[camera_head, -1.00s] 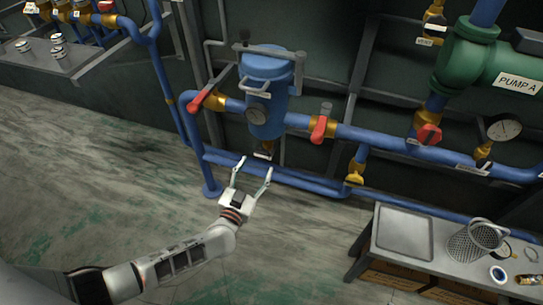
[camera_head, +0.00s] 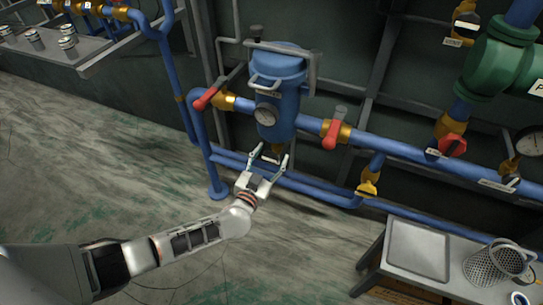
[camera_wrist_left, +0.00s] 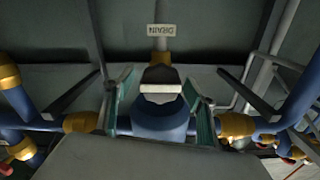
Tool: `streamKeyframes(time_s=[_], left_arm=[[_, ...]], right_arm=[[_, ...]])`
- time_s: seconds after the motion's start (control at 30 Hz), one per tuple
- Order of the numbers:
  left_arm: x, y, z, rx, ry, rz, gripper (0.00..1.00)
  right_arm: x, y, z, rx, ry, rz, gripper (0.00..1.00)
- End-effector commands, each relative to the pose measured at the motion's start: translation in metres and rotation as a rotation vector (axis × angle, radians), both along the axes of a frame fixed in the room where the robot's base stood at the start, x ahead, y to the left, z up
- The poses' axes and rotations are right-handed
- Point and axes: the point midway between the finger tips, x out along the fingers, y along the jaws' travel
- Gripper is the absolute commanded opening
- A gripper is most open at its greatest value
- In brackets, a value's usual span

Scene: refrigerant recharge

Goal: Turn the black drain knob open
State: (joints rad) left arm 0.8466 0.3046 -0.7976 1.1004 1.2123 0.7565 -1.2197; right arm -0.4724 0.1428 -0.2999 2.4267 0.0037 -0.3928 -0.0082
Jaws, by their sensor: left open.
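The blue strainer vessel (camera_head: 276,112) hangs in the blue pipe line, with the drain fitting (camera_head: 277,148) at its bottom. In the left wrist view the black drain knob (camera_wrist_left: 160,75) shows in the middle, with a pale front part, below an upside-down DRAIN label (camera_wrist_left: 162,30). My left gripper (camera_head: 271,157) is open just below the vessel. Its two fingers stand on either side of the knob in the left wrist view (camera_wrist_left: 161,100), with gaps between them and the knob. Whether the fingertips reach its depth is hard to tell. My right gripper is not in view.
Red-handled valves sit left (camera_head: 207,99) and right (camera_head: 331,134) of the vessel. A low blue pipe (camera_head: 320,191) runs behind my gripper. A bench with a tray (camera_head: 418,250) and wire basket (camera_head: 490,264) stands at the lower right. The floor at left is clear.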

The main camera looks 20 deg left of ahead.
Motion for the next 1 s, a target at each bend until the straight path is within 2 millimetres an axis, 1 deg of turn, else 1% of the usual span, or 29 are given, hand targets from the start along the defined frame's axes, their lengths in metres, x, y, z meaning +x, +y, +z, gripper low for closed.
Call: streamKeyframes(time_s=[0.13,0.17,0.2,0.27,0.3,0.67,0.83,1.0], left_arm=[[0.0002,-0.0001,0.0008,0.0,-0.001,0.0,0.56],[0.0001,0.0,0.0008,0.0,-0.001,0.0,0.48],[0.0001,0.0,0.0008,0.0,-0.001,0.0,0.38],[0.0,0.0001,0.0007,0.0,-0.001,0.0,0.22],[0.0,0.0001,0.0006,0.0,-0.001,0.0,0.17],[-0.0004,0.0002,0.0005,-0.036,0.001,0.001,0.17],[-0.0004,0.0006,0.0005,-0.12,0.004,0.001,0.17],[-0.0007,0.0014,0.0,-0.254,0.009,0.002,0.17]], right_arm=[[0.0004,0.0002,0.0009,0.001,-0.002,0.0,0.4],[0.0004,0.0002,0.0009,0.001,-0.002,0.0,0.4],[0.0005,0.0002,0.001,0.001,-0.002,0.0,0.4],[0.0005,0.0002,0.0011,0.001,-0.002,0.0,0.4],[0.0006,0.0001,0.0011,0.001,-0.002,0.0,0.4],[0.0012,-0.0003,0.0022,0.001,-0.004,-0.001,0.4],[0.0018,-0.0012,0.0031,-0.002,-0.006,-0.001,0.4],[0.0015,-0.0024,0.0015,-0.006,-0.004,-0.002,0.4]])
